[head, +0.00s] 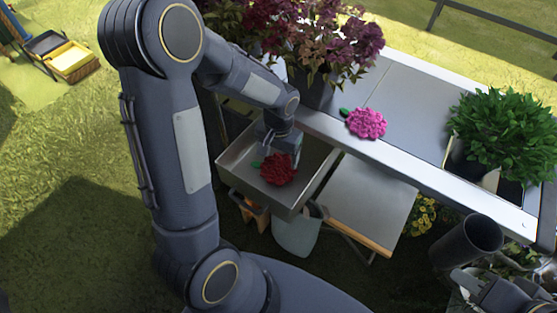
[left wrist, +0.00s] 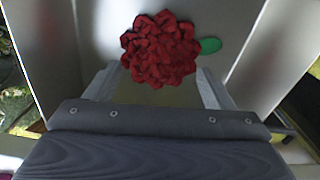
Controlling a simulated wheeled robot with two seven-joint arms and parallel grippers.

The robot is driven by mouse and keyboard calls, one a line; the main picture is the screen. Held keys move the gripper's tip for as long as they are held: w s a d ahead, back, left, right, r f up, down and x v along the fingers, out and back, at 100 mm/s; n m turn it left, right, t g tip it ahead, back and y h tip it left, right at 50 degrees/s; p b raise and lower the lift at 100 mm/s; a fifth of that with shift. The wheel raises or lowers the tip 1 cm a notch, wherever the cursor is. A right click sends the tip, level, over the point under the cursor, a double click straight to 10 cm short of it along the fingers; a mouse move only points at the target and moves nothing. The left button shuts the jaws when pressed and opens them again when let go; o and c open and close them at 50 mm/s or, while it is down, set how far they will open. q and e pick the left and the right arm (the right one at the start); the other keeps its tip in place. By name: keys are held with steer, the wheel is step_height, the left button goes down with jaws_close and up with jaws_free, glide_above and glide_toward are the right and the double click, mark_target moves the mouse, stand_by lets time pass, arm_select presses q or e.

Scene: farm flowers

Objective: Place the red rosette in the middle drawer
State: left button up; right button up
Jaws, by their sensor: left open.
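The red rosette (head: 278,168) with a green leaf is in an open metal drawer (head: 235,172) under the table. It also shows in the left wrist view (left wrist: 161,49), just beyond my fingertips, against the drawer's grey inside. My left gripper (head: 283,158) points down into the drawer right at the rosette. Its two fingers (left wrist: 155,88) are spread apart, with the rosette not clamped. Whether they touch it I cannot tell. My right gripper (head: 475,285) is partly seen at the lower right, away from the drawer; its jaws are unclear.
A pink rosette (head: 367,123) lies on the table (head: 405,100). Potted flowers (head: 335,40) stand behind the drawer, and a leafy green plant (head: 505,130) is at the right. A pale bucket (head: 297,235) stands below the drawer. A dark cylindrical pot (head: 467,242) is near my right gripper.

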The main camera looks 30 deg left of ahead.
mark_target(279, 163)
arm_select(q)
step_height(279, 163, up, 7)
steer(key=s+d+r+t+h, duration=0.2)
steer(key=s+r, duration=0.3)
steer(key=s, duration=0.3)
steer(key=s+d+r+n+t+h, duration=0.1)
steer(key=s+d+r+t, duration=0.1)
steer(key=s+r, duration=0.3)
steer(key=s+t, duration=0.1)
steer(key=s, duration=0.3)
steer(key=shift+s+t+h+p, duration=0.15)
steer(key=shift+t+h+p, duration=0.15)
steer(key=shift+h+p, duration=0.1)
